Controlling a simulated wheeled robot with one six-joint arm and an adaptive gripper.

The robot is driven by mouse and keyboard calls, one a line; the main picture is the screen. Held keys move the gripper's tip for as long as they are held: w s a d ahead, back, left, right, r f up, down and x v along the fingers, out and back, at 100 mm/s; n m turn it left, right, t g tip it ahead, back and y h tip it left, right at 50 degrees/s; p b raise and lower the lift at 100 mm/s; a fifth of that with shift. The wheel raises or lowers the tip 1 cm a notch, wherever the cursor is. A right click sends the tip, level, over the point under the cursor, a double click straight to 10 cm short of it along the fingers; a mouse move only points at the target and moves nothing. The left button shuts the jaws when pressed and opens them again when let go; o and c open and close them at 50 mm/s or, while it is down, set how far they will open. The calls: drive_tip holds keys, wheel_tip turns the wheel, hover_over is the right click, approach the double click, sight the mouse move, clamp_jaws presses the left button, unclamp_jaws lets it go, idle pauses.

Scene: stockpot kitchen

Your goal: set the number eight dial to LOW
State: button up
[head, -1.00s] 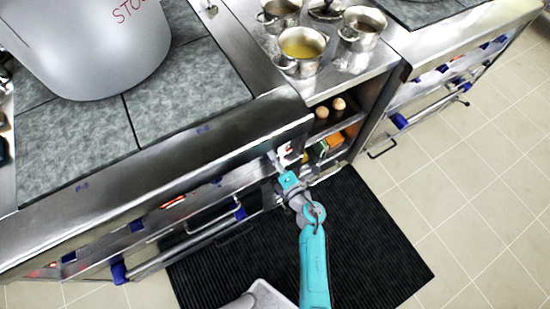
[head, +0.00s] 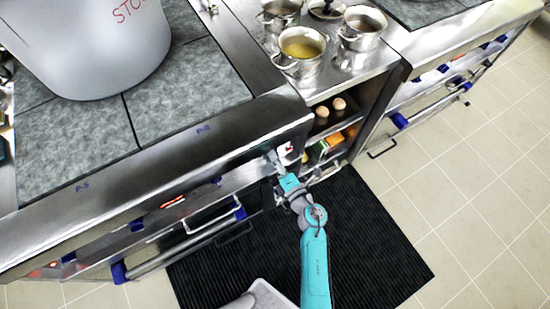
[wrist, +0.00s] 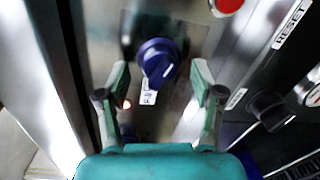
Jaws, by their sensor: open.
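A dark blue round dial (wrist: 157,62) with a white pointer mark is on the metal panel in the wrist view. A small white tag (wrist: 148,97) beside it seems to read P-8. My gripper (wrist: 160,80) is open, with one finger on each side of the dial and gaps between. I cannot tell how far the fingertips are from the panel. In the head view my gripper (head: 284,166) is at the cooker front's right end, and this dial is hidden there.
A red button (wrist: 228,5), a RESET label (wrist: 291,24) and a black knob (wrist: 270,108) are near the dial. The cooker front carries other blue dials (head: 137,225) and oven handles (head: 185,250). Pots (head: 302,50) stand on the counter. A dark mat (head: 370,240) covers the floor.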

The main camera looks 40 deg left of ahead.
drive_tip(key=v, duration=1.1)
drive_tip(key=s+d+r+m+t+h, duration=0.4)
drive_tip(key=s+d+m+t, duration=0.15)
drive_tip(key=d+m, duration=0.45)
drive_tip(key=s+d+r+m+t+h, duration=0.45)
drive_tip(key=s+d+m, duration=0.3)
drive_tip(key=d, duration=0.45)
drive_tip(key=s+d+r+m+g+h, duration=0.2)
drive_tip(key=s+d+r+m+h, duration=0.5)
drive_tip(key=m, duration=0.9)
drive_tip(key=s+d+r, duration=0.3)
drive_tip(key=s+d, duration=0.2)
drive_tip(key=shift+s+r, duration=0.35)
drive_tip(key=shift+r, duration=0.05)
